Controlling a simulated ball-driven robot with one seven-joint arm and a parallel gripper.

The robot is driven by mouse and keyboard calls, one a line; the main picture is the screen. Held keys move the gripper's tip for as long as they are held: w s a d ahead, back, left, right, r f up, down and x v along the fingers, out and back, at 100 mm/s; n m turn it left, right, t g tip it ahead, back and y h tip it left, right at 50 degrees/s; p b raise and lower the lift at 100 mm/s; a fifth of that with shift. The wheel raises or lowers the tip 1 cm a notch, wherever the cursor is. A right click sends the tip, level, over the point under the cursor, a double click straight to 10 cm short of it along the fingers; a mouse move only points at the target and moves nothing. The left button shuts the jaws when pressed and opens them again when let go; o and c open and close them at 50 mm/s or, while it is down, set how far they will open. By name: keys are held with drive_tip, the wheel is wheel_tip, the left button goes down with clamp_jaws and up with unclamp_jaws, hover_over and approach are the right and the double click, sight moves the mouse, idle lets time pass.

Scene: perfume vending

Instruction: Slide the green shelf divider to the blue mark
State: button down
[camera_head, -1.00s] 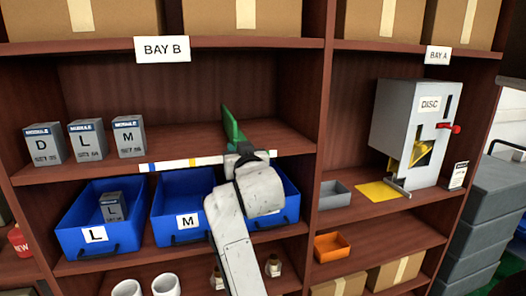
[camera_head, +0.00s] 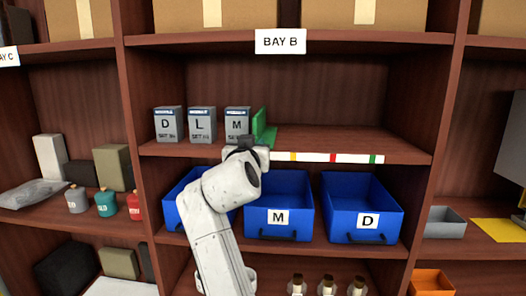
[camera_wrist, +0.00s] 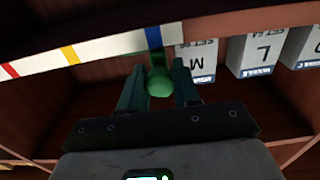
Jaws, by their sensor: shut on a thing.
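The green shelf divider (camera_head: 261,130) stands upright on the Bay B shelf, just right of the M box. My gripper (camera_head: 247,150) is at the shelf's front edge. In the wrist view, my gripper's two dark fingers (camera_wrist: 159,76) are shut around the divider's round green knob (camera_wrist: 159,84). The blue mark (camera_wrist: 153,37) on the white strip (camera_wrist: 105,40) lines up with the divider's stem in the wrist view. In the head view my gripper hides the blue mark, while the strip's yellow, red and green marks show to the right.
Grey boxes D (camera_head: 168,125), L (camera_head: 202,125) and M (camera_head: 236,122) stand left of the divider, M very close to it. The shelf to its right (camera_head: 340,138) is bare. Blue bins M (camera_head: 278,234) and D (camera_head: 363,237) sit below.

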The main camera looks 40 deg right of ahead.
drive_tip(key=c, duration=0.9)
unclamp_jaws()
drive_tip(key=shift+o, duration=0.2)
drive_tip(key=shift+a, duration=0.1)
drive_tip(key=v, duration=1)
drive_tip(key=shift+s+a+b, duration=0.15)
drive_tip(key=shift+s+b, duration=0.15)
drive_tip(key=shift+b, duration=0.05)
drive_tip(key=s+f+n+g+y+p, duration=0.2)
drive_tip(key=s+f+n+y, duration=0.15)
drive_tip(key=f, duration=0.95)
drive_tip(key=s+f+n+g+y+p, duration=0.2)
drive_tip(key=s+f+y, duration=0.25)
drive_tip(key=f, duration=0.85)
drive_tip(key=s+a+f+n+g+y+p, duration=0.1)
drive_tip(key=s+a+f+g+y, duration=0.1)
drive_tip(key=s+f, duration=0.3)
drive_tip(key=s+a+f+n+g+y+p, duration=0.1)
drive_tip(key=s+f, duration=0.4)
drive_tip(key=s, duration=0.6)
drive_tip(key=s+a+f+n+g+y+p, duration=0.1)
drive_tip(key=s+a+f+n+g+y, duration=0.1)
drive_tip(key=s+f, duration=0.4)
drive_tip(key=s+a+g, duration=0.1)
drive_tip(key=s+a, duration=0.1)
drive_tip(key=s, duration=0.1)
drive_tip(key=shift+a+g+y, duration=0.25)
drive_tip(key=shift+g+y, duration=0.05)
